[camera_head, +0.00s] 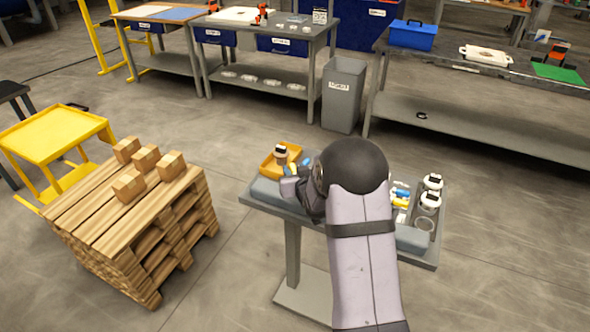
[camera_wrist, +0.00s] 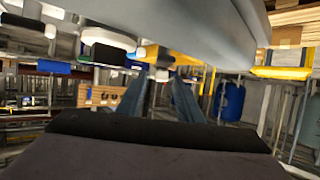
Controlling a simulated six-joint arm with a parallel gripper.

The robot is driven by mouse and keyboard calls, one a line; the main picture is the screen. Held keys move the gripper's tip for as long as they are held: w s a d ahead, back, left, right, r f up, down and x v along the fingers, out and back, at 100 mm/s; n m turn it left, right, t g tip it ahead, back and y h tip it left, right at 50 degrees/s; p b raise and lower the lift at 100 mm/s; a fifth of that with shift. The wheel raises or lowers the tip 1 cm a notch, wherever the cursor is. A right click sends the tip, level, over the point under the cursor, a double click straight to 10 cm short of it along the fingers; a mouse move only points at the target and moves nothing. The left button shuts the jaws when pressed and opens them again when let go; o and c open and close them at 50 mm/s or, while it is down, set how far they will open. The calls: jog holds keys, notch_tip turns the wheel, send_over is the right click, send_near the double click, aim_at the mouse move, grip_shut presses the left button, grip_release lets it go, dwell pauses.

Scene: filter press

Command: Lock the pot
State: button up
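A small pot (camera_head: 281,153) with a black-and-white top stands in or at the orange tray (camera_head: 266,166), at the left end of the small grey table. White round pots with dark tops (camera_head: 432,182) stand at the table's right end. My arm hides the middle of the table and most of my gripper in the head view. In the wrist view, tilted and seemingly inverted, my gripper's (camera_wrist: 161,80) two blue-grey fingers stand apart with background between them. A white round piece with a dark part (camera_wrist: 108,40) shows up and left of the fingers. Whether a pot is locked cannot be told.
Small yellow, blue and white pieces (camera_head: 401,195) lie right of my arm. A pallet stack with several cardboard boxes (camera_head: 145,158) stands left of the table. A grey bin (camera_head: 343,95) and long workbenches (camera_head: 480,68) stand behind. Floor between is clear.

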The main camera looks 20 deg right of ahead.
grip_shut()
